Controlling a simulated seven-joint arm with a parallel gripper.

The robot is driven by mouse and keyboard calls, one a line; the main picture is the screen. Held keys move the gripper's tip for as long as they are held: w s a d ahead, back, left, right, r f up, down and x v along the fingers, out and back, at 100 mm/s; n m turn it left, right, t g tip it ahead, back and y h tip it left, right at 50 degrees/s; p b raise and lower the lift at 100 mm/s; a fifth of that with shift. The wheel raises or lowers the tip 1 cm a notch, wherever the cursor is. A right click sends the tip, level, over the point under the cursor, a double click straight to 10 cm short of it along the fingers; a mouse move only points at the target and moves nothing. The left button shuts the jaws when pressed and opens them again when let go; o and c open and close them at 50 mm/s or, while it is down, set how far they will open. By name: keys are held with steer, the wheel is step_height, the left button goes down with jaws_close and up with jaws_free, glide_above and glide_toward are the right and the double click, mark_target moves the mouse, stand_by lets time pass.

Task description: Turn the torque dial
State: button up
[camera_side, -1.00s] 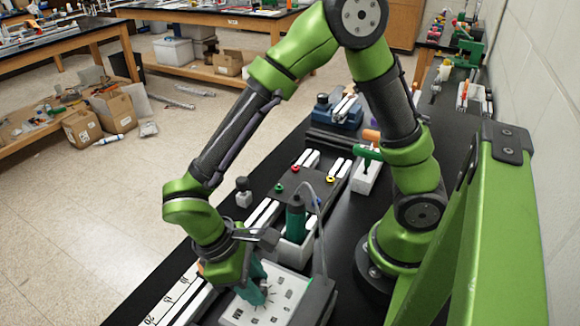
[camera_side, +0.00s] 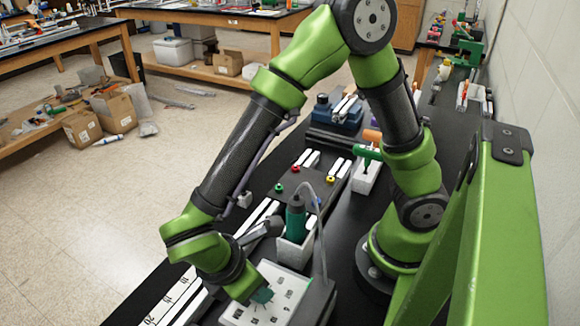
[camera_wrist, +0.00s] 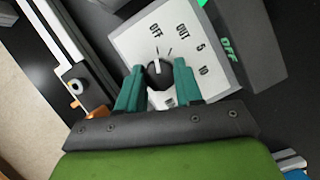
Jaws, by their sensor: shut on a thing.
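The torque dial (camera_wrist: 160,72) is a dark round knob with a white pointer line, on a white panel (camera_wrist: 191,22) printed with OFF, OUT, 5 and 10. In the wrist view my gripper (camera_wrist: 158,75) has its two teal fingers on either side of the knob, shut on it. The pointer line stands near the OFF mark. In the side view the white panel (camera_side: 288,283) lies at the bottom centre, and my gripper (camera_side: 262,296) is down on it. The dial itself is hidden there by my gripper.
A dark tray (camera_side: 305,185) with white bars and coloured pieces lies behind. A green-handled tool (camera_side: 362,155) stands in another white block. A green frame post (camera_side: 490,220) rises at right.

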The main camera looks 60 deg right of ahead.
steer(key=shift+n, duration=0.3)
steer(key=o, duration=1)
steer(key=shift+o, duration=0.2)
steer(key=v, duration=1.7)
steer(key=shift+s, duration=0.25)
